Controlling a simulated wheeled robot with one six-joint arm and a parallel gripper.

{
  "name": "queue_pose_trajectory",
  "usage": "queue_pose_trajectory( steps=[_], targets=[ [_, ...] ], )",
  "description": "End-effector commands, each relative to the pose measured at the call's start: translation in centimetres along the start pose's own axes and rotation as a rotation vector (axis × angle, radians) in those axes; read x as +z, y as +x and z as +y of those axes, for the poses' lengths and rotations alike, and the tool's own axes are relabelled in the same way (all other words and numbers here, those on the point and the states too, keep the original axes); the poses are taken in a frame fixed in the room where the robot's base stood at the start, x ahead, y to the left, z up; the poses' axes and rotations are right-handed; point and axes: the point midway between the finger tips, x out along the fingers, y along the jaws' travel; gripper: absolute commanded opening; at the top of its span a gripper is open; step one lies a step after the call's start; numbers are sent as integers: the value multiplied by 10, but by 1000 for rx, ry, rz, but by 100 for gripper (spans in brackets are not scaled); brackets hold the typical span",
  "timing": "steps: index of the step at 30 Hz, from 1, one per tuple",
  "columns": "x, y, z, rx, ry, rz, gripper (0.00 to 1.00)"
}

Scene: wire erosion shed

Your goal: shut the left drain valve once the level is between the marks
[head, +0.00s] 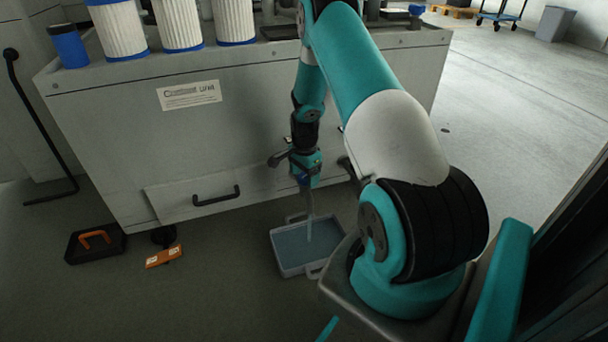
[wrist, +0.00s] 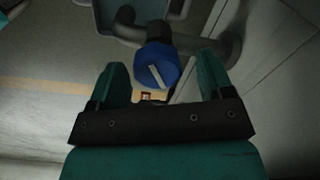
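A blue round valve knob (wrist: 157,68) with a pale line across its face sits on a dark pipe fitting (wrist: 128,30) in the wrist view. My gripper (wrist: 162,60) is open, with one teal finger on each side of the knob; I cannot tell whether they touch it. In the head view my gripper (head: 305,167) is at the front of the grey tank (head: 260,120), near its lower edge. A pale stream (head: 309,222) falls below it into a grey tray (head: 284,262) holding bluish liquid. I see no level marks. I cannot tell whether the knob is the left valve.
A drawer-like panel with a black handle (head: 216,196) is at the tank's lower left. On the floor lie a black pad with an orange handle (head: 96,238) and an orange tag (head: 163,256). White filter cylinders (head: 117,28) stand on top. Floor at right is open.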

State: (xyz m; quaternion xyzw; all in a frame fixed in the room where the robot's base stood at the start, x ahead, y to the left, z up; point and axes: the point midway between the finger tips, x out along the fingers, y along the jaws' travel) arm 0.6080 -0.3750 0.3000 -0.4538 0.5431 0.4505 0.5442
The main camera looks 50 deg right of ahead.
Motion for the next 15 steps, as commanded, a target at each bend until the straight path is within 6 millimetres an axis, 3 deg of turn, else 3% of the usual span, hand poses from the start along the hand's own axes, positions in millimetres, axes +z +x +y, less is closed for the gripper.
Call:
queue_pose_trajectory(
  steps=[8,15],
  targets=[
    [0,-13,0,1,1,0,74],
    [0,-69,0,0,1,0,74]
  ],
)
